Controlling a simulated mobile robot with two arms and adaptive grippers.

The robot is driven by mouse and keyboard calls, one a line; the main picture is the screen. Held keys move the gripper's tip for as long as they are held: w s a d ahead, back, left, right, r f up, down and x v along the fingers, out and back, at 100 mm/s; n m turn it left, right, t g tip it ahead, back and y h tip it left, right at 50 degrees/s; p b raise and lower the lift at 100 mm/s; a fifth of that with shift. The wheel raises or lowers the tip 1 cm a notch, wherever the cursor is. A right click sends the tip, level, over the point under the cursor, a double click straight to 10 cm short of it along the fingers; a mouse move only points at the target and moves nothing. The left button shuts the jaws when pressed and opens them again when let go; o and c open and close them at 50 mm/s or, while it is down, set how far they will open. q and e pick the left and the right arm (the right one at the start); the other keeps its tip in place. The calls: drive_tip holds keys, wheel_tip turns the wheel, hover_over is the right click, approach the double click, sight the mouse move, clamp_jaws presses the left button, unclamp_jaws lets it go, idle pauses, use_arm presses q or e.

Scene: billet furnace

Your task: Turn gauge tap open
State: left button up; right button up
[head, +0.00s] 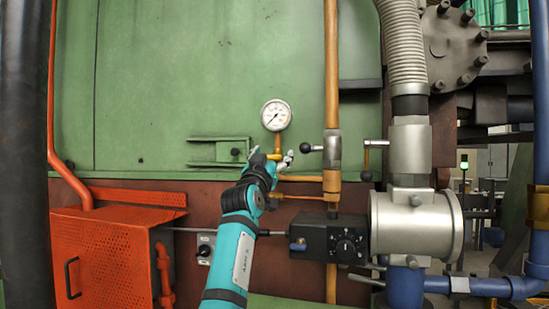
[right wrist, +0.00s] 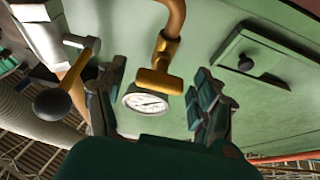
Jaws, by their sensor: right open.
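The round white-faced gauge (head: 276,115) stands on a brass stem (head: 278,143) in front of the green panel. My right gripper (head: 276,160) is at the lower part of this stem and hides part of it in the head view. In the right wrist view the gauge (right wrist: 147,100) and its brass fitting (right wrist: 158,82) lie between the two spread fingers of my right gripper (right wrist: 157,103). The fingers are open, with a gap on either side of the fitting. My left gripper is not in view.
A lever with a black ball knob (head: 304,148) juts out just right of my gripper, beside the vertical copper pipe (head: 332,60). A black control box (head: 335,242) is below right. An orange perforated box (head: 105,255) is at the lower left.

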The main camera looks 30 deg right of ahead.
drive_tip(key=shift+c, duration=1.1)
drive_tip(key=c, duration=1)
